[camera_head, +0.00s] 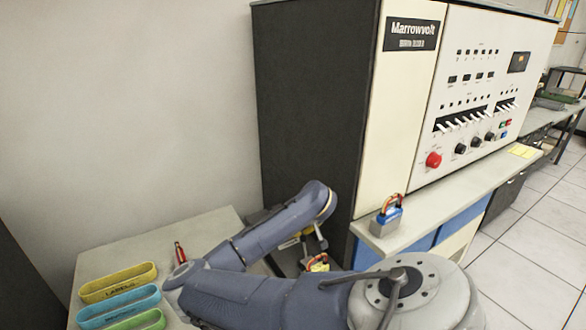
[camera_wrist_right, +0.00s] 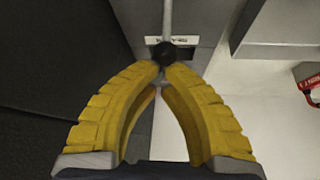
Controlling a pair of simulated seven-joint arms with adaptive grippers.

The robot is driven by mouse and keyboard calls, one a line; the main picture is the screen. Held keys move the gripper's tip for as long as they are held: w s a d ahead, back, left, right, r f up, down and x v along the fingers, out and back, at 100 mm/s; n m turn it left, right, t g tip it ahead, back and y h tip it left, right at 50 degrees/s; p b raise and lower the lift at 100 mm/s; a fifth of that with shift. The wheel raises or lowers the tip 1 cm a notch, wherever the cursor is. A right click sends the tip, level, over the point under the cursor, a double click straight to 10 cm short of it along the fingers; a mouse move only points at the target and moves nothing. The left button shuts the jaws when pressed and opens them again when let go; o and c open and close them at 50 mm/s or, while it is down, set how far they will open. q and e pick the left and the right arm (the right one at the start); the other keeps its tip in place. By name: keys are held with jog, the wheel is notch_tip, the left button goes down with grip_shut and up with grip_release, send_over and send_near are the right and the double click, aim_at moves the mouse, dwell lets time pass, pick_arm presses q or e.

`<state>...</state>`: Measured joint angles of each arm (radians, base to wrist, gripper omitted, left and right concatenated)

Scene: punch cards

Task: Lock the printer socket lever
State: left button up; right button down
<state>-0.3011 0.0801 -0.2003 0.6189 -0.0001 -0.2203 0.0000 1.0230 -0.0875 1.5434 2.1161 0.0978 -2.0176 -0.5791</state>
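In the right wrist view, a lever with a black ball knob (camera_wrist_right: 175,52) on a pale metal rod shows just past my fingertips, in front of a white label plate (camera_wrist_right: 152,40). My right gripper (camera_wrist_right: 163,68) has its yellow fingers brought together at the tips. The tips are at the knob's lower edge; I cannot tell whether they pinch it. In the head view my right gripper (camera_head: 310,238) hangs beside the dark side of the cabinet (camera_head: 305,110), and the lever cannot be made out there. My left gripper is not in view.
A yellow one (camera_head: 318,263) sits low near my right gripper. Yellow, blue and green trays (camera_head: 118,272) and a small red item (camera_head: 180,252) are on the left table (camera_head: 150,240).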

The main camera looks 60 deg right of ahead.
jog(key=shift+s+a+r, duration=0.25)
jog(key=shift+s+a, duration=0.05)
jog(key=shift+s, duration=0.3)
jog(key=shift+s+a+r, duration=0.2)
jog(key=shift+s+a, duration=0.1)
jog(key=shift+s, duration=0.3)
